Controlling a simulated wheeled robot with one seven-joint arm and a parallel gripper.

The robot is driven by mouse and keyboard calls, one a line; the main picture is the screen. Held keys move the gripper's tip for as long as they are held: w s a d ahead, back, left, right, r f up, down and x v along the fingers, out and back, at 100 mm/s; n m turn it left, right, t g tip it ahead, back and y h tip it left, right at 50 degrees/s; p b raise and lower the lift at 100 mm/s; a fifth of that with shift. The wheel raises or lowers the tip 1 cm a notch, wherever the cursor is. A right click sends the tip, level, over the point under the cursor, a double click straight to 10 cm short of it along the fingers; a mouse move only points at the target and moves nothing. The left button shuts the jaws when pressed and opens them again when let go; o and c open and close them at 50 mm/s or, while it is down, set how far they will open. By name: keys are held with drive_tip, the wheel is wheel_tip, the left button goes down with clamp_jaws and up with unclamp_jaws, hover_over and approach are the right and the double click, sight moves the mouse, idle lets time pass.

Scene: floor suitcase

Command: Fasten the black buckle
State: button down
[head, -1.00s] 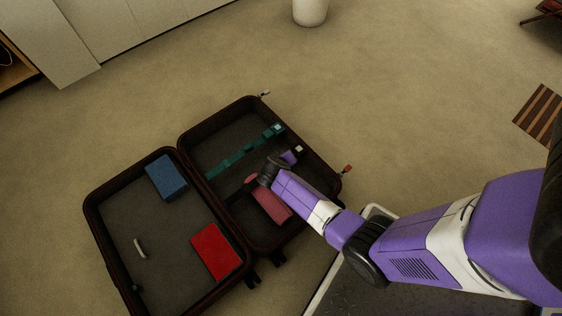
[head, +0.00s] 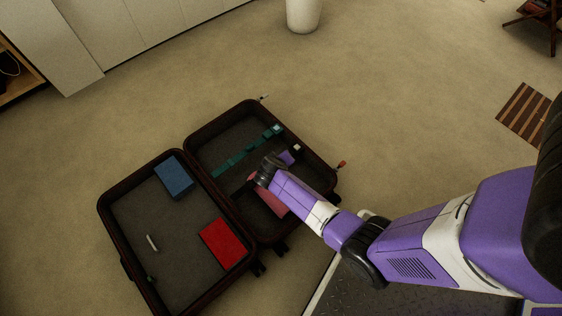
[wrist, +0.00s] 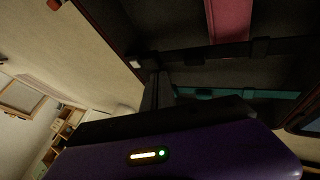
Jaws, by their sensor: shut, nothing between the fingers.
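In the wrist view the black strap (wrist: 220,51) crosses the suitcase half, with darker buckle pieces (wrist: 260,46) along it. A small white piece (wrist: 135,64) sits at its left end; it also shows in the head view (head: 297,147). My gripper (wrist: 157,80) is shut and empty, its fingers close to that left end of the strap. I cannot tell whether they touch it. In the head view my wrist and hand cover much of the black strap. Whether the buckle halves are joined is too dark to tell.
The open suitcase (head: 112,222) lies on the floor. A teal strap (head: 235,160) runs beside the black one. A pink-red item (head: 268,198) lies under the black strap. The other half holds a blue box (head: 175,178), a red box (head: 222,243) and a small white item (head: 152,242).

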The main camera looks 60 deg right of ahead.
drive_tip(key=shift+s+a+r, duration=0.15)
drive_tip(key=shift+a+r, duration=0.3)
drive_tip(key=shift+r, duration=0.1)
drive_tip(key=w+a+r+n+t+y, duration=0.1)
drive_tip(key=w+a+r+n+t, duration=0.1)
drive_tip(key=w+a+r+t, duration=0.3)
drive_tip(key=w+a+r+n+t+y, duration=0.1)
drive_tip(key=r+t, duration=0.1)
drive_tip(key=r, duration=0.4)
drive_tip(key=s+a+r+n+t+y, duration=0.1)
drive_tip(key=s+a+r+t+y, duration=0.1)
drive_tip(key=s+a+r, duration=0.6)
drive_tip(key=s+a+r+t+y, duration=0.1)
drive_tip(key=s+a+r+t, duration=0.15)
drive_tip(key=s+r, duration=0.85)
drive_tip(key=s+a+r+n+t+y, duration=0.1)
drive_tip(key=s+a+r+y, duration=0.1)
drive_tip(key=s+a+r, duration=0.65)
wheel_tip(320, 180, up, 27)
drive_tip(key=s+d+p, duration=0.2)
drive_tip(key=p, duration=2.5)
drive_tip(key=shift+s+f, duration=0.15)
drive_tip(key=shift+s, duration=0.1)
